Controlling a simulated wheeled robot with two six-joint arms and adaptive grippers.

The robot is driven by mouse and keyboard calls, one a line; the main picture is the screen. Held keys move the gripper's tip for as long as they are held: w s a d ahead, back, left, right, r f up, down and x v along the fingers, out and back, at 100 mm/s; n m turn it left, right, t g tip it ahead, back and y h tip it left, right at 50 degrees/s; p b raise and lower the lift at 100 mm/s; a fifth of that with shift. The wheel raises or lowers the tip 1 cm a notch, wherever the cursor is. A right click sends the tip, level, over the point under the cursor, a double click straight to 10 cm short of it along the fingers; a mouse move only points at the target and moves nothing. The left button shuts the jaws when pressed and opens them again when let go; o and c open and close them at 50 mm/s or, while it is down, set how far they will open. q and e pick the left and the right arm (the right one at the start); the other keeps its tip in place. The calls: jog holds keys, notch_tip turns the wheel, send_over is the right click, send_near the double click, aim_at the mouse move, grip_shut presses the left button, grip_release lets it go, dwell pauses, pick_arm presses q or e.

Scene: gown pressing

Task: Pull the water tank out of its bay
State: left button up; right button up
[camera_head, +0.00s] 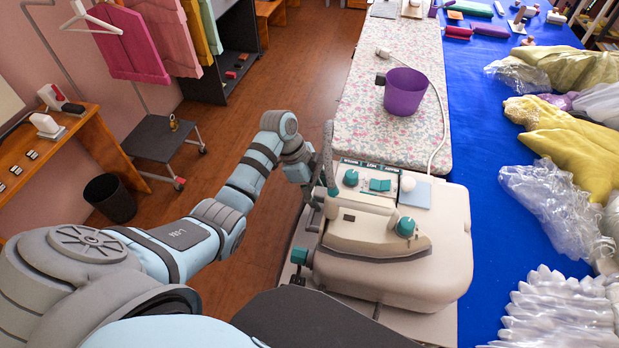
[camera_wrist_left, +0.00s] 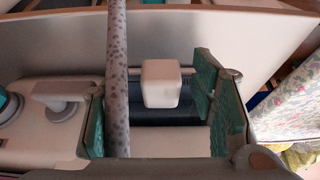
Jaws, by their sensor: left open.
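The cream steam station (camera_head: 440,260) stands at the near end of the ironing board, with the iron (camera_head: 375,235) resting on top. My left gripper (camera_head: 318,186) is at the station's left side, beside the speckled steam hose (camera_head: 328,150). In the left wrist view my left gripper (camera_wrist_left: 155,108) is open, its green-padded fingers apart. A cream block (camera_wrist_left: 160,84), apparently the water tank's handle, shows between the fingers in front of a dark recess. The hose (camera_wrist_left: 118,75) also crosses between the fingers, left of the block. The tank's body is mostly hidden. My right gripper is out of view.
A purple bucket (camera_head: 404,92) stands on the floral ironing board (camera_head: 360,115). The blue table (camera_head: 480,200) at right carries yellow and white garments and clear plastic. A stool (camera_head: 160,138) and dark bin (camera_head: 110,198) stand left. The wooden floor between is clear.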

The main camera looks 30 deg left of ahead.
pick_arm(q)
jog(key=shift+f, duration=0.25)
grip_shut()
jog(key=s+a+p, duration=0.1)
jog(key=s+a, duration=0.1)
jog(key=a, duration=0.7)
jog(key=shift+s, duration=0.15)
grip_release()
dwell(0.4)
jog(key=shift+r, duration=0.1)
jog(key=p+v, duration=0.3)
